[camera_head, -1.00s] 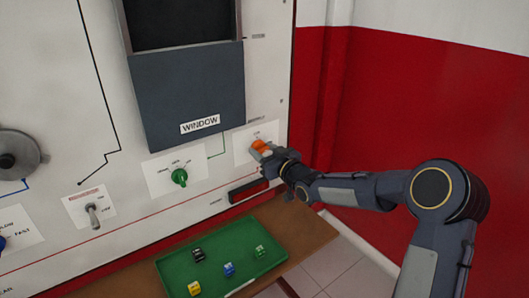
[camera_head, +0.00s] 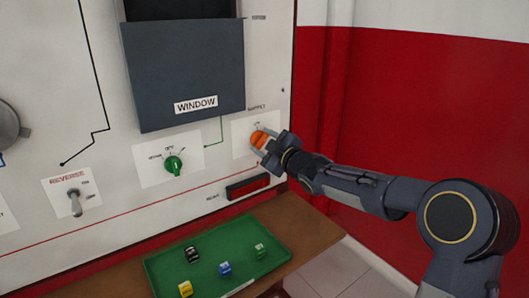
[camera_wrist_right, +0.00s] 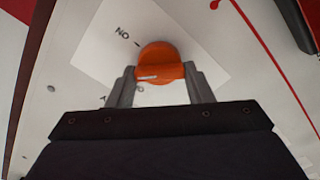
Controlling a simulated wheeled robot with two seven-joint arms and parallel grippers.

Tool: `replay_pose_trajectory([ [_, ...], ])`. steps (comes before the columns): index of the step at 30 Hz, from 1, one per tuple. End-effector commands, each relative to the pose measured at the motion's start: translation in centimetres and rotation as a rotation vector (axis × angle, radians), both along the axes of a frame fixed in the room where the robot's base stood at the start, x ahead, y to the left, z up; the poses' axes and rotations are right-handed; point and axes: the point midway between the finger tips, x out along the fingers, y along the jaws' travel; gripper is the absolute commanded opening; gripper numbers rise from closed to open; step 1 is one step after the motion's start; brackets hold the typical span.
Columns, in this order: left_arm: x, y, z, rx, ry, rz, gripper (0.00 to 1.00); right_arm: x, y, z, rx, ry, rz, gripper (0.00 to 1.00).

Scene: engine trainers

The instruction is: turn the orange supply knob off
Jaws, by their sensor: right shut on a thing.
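The orange supply knob (camera_head: 259,139) sits on a white label plate at the right side of the panel. My right gripper (camera_head: 266,144) is at the knob, with its fingers on either side of the knob's grip, shut on it. In the right wrist view the orange knob (camera_wrist_right: 160,62) lies between the two grey fingertips of my right gripper (camera_wrist_right: 160,75). The "NO" lettering, seen turned, is beside the knob; the other mark is partly hidden by a finger. My left gripper is not in view.
A green knob (camera_head: 173,165) and a toggle switch marked REVERSE (camera_head: 76,203) are to the left on the panel. A dark window panel (camera_head: 185,85) is above. A green tray (camera_head: 205,285) with several small coloured blocks stands on a wooden shelf (camera_head: 310,232) below.

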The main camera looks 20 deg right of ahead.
Motion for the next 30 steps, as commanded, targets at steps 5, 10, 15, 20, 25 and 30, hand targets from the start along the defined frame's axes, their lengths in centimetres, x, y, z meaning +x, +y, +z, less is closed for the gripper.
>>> replay_pose_trajectory([
  [5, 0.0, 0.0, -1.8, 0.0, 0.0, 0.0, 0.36, 0.0, 0.1, -0.4, -0.158, -0.058, 0.001, 0.24],
  [10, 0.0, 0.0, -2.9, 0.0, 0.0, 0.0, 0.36, 0.0, 0.1, -0.4, -0.308, -0.112, 0.0, 0.24],
  [15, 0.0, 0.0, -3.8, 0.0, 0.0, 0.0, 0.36, -0.1, 0.1, -0.4, -0.45, -0.164, 0.001, 0.24],
  [20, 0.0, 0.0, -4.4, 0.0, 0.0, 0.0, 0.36, 0.0, 0.2, -0.5, -0.561, -0.203, 0.0, 0.24],
  [25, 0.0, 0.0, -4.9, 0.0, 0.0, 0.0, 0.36, 0.0, 0.2, -0.5, -0.651, -0.234, 0.0, 0.24],
  [30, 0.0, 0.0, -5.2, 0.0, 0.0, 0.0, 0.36, 0.0, 0.2, -0.4, -0.708, -0.254, 0.0, 0.24],
])
